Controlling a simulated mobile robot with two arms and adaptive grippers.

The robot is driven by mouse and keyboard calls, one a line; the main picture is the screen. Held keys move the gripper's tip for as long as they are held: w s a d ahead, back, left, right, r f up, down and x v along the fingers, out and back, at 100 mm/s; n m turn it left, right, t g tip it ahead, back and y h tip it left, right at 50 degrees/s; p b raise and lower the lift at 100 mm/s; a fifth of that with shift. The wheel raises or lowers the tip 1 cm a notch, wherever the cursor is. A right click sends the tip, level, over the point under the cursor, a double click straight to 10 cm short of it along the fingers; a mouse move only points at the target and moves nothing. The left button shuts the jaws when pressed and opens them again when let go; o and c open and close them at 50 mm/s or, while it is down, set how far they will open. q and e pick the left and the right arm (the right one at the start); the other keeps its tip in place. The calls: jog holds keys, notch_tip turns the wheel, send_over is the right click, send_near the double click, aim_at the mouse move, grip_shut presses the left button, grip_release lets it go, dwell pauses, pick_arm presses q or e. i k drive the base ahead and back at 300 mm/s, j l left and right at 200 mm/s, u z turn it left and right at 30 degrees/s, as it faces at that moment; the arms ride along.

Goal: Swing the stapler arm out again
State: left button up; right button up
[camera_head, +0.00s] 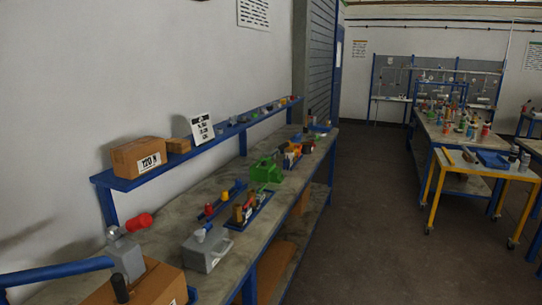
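I cannot make out a stapler for sure in the head view. A green device (266,169) with a raised part stands on the long workbench (236,179), but it is too small to tell what it is. A grey block-shaped device (207,249) stands nearer, at the bench's front edge. A grey device (125,256) with a red knob (138,223) shows at lower left beside a cardboard box (152,285). Neither of my grippers shows in this view.
A blue shelf (222,138) along the wall carries a cardboard box (139,157) and small items. Small parts stand in trays on the bench. A yellow-framed cart (480,167) and another bench (465,147) stand at right. The floor (390,220) between is clear.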

aim_at(124, 256)
jog(key=u, duration=1.25)
